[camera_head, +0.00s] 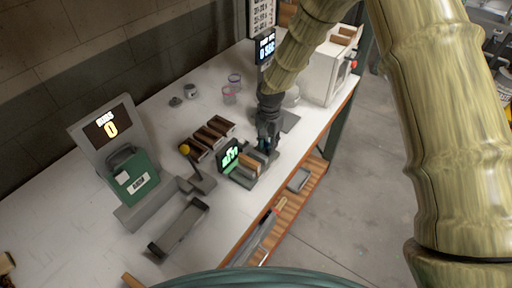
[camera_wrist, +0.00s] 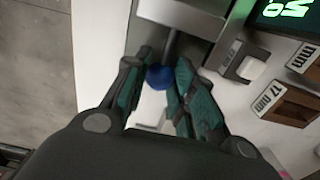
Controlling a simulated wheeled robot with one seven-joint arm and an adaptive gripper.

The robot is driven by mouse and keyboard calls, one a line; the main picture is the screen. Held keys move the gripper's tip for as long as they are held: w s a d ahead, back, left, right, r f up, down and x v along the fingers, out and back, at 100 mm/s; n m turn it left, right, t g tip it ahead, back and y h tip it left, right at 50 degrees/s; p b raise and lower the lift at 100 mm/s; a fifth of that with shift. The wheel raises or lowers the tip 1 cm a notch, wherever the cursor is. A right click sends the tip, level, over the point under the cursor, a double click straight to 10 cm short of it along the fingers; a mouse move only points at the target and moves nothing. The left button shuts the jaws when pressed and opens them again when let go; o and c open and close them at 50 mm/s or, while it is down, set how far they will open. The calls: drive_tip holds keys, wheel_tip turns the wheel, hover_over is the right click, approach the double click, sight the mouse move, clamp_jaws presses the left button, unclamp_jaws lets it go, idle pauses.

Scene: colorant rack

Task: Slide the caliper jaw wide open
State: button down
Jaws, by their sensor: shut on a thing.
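The caliper (camera_head: 243,172) sits on the white bench near its front edge, with a lit green display (camera_head: 229,155). In the wrist view its display (camera_wrist: 288,11) is cut off at the top right. A grey metal jaw (camera_wrist: 182,17) shows at the top, with a thin rod running from it to a blue knob (camera_wrist: 160,77). My gripper (camera_head: 266,144) is over the caliper's far end. In the wrist view my gripper (camera_wrist: 164,72) has its two fingers on either side of the blue knob, shut on it. The jaw's opening is not clear.
A rack of brown blocks (camera_head: 212,135) stands left of the caliper. A green device (camera_head: 132,173) with a lit "0" display and a grey tray (camera_head: 180,228) are farther left. A white box-shaped machine (camera_head: 325,75) stands beyond my gripper. Small jars (camera_head: 230,93) stand behind.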

drive_tip(key=shift+w+d+r, duration=0.15)
drive_tip(key=shift+w, duration=0.05)
drive_tip(key=c, duration=1.1)
unclamp_jaws()
wheel_tip(320, 180, up, 12)
drive_tip(key=shift+f, duration=0.1)
